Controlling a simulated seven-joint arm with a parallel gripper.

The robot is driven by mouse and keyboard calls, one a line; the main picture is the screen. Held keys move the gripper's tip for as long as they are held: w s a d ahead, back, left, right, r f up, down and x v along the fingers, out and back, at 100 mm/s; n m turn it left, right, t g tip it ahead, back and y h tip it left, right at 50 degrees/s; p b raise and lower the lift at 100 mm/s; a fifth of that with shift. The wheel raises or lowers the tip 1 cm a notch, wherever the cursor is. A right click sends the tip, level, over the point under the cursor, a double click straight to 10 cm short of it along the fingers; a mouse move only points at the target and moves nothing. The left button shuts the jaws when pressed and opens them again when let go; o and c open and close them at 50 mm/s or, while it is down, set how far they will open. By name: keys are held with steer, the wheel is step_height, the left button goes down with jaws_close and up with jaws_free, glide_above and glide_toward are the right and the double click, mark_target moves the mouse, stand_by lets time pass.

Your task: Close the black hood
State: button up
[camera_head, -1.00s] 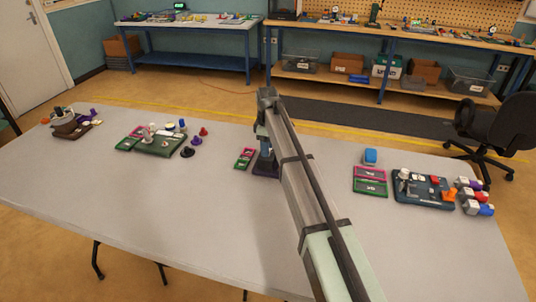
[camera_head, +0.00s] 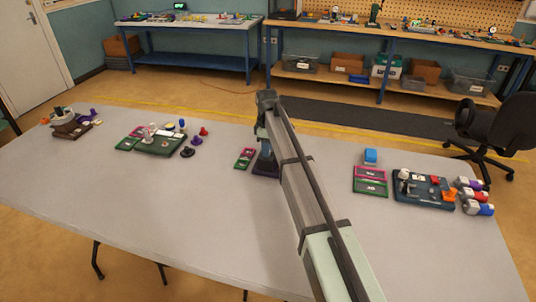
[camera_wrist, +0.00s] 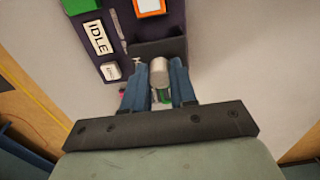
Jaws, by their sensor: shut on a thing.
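My gripper (camera_wrist: 161,78) is shut on a light grey cylinder (camera_wrist: 159,70), which sits between the two blue fingers in the wrist view. Right beside the cylinder is a black flap-like part (camera_wrist: 157,48), likely the black hood, on the dark board (camera_wrist: 113,75). I cannot tell its exact angle. The board carries an "IDLE" label (camera_wrist: 98,38), a green block (camera_wrist: 80,5) and an orange-framed piece (camera_wrist: 149,6). In the head view my gripper is low over the dark board (camera_head: 266,170), and my arm hides much of it.
Small pink and green trays (camera_head: 244,158) lie just left of my gripper. A green board with parts (camera_head: 160,145) is further left. The table front (camera_head: 190,220) is clear.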

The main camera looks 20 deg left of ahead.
steer(key=shift+d, duration=3.3)
steer(key=o, duration=0.6)
steer(key=shift+r, duration=0.2)
steer(key=shift+r, duration=2.8)
